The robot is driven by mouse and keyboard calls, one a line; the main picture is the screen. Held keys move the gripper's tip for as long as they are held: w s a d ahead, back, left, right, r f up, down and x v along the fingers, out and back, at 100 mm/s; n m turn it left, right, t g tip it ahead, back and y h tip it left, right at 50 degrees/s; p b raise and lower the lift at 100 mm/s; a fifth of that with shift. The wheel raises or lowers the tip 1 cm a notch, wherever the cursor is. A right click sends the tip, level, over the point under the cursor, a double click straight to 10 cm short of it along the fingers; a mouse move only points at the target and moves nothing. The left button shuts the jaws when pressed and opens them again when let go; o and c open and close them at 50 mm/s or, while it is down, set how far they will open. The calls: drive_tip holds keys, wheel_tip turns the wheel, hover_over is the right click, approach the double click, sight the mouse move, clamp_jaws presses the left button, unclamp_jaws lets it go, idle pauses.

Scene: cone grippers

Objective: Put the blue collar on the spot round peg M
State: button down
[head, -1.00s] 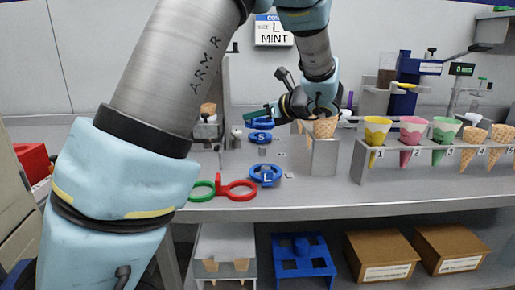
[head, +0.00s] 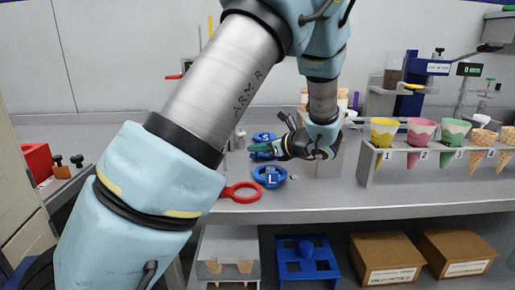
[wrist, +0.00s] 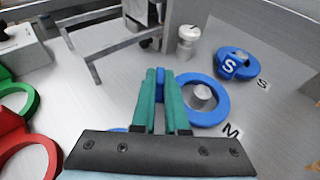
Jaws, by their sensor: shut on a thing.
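My gripper (wrist: 161,78) has green fingers, shut on a blue tab beside the blue collar (wrist: 183,117), a flat ring. In the wrist view the ring surrounds the top of a grey round peg (wrist: 202,96). I cannot tell whether the ring lies flat on the bench or is slightly above it. The label M (wrist: 231,131) lies just in front of the ring. In the head view my gripper (head: 258,152) is low over the bench between the S and L collars, and the M peg is hidden.
A blue S collar (wrist: 246,60) sits behind right of the M peg. A blue L collar (head: 269,182) is nearer the bench front. Red rings (head: 240,192) lie left of it. A grey frame (wrist: 110,42) and a knob (wrist: 188,36) stand behind. A cone rack (head: 430,175) is at right.

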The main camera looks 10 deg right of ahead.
drive_tip(key=shift+f, duration=0.1)
drive_tip(key=c, duration=0.9)
unclamp_jaws()
drive_tip(key=shift+c, duration=0.2)
drive_tip(key=shift+s+d+r, duration=0.15)
drive_tip(key=shift+r, duration=0.05)
drive_tip(key=v, duration=1.1)
drive_tip(key=shift+s+d+r, duration=0.1)
drive_tip(key=shift+s+d, duration=0.05)
drive_tip(key=shift+s, duration=0.05)
